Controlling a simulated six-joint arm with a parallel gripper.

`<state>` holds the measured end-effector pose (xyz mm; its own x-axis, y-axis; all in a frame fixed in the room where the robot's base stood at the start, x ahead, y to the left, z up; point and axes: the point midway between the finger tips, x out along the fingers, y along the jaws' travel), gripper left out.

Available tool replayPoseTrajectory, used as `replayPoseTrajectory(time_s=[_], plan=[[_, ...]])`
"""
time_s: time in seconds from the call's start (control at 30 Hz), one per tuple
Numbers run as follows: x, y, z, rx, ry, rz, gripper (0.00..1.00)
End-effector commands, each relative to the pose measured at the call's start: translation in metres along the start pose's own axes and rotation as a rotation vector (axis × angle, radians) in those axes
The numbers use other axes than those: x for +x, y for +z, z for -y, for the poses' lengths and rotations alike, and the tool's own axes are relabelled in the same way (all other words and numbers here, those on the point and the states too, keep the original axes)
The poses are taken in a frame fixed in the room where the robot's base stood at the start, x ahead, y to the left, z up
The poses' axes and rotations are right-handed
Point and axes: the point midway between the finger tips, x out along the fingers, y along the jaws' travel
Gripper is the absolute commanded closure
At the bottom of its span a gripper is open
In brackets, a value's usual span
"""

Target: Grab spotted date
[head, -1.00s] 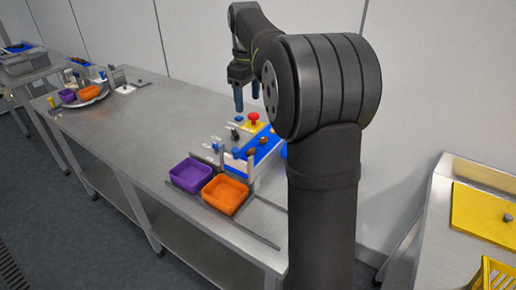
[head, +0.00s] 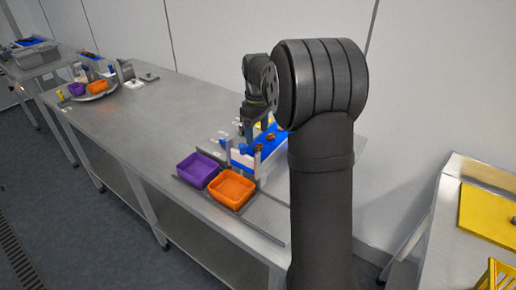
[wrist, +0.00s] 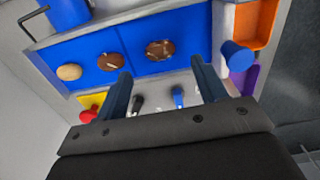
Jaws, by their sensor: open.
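Several dates lie on a blue strip (wrist: 88,50) in the wrist view. One brown date (wrist: 158,50) carries scattered lighter specks and lies at the right. Another brown date (wrist: 110,62) with a pale mark lies in the middle, and a plain tan date (wrist: 69,72) lies at the left. The specked one looks like the spotted date, though the picture is small. My gripper (wrist: 163,87) is open and empty, its two fingers apart, with the dates beyond the fingertips. In the head view my gripper (head: 250,131) is low beside the blue strip (head: 265,146), partly hidden by my arm.
A purple bin (head: 198,170) and an orange bin (head: 231,188) stand at the near end of the strip. A red button (wrist: 88,115) and a blue funnel-like piece (wrist: 237,55) are close to my fingers.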

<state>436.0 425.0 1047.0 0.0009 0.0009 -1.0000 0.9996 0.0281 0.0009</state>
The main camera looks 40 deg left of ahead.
Motion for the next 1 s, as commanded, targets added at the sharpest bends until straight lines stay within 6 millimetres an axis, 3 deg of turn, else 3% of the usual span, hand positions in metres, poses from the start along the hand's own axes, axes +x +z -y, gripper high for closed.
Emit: replayPoseTrajectory(time_s=[0.3, 0.6, 0.8, 1.0], plan=[[0.044, 0.004, 0.002, 0.000, -0.002, 0.002, 0.35], [0.049, 0.004, 0.002, 0.000, -0.001, 0.001, 0.35], [0.049, 0.004, 0.002, 0.000, -0.001, 0.001, 0.72], [0.049, 0.004, 0.002, 0.000, -0.001, 0.001, 0.73]])
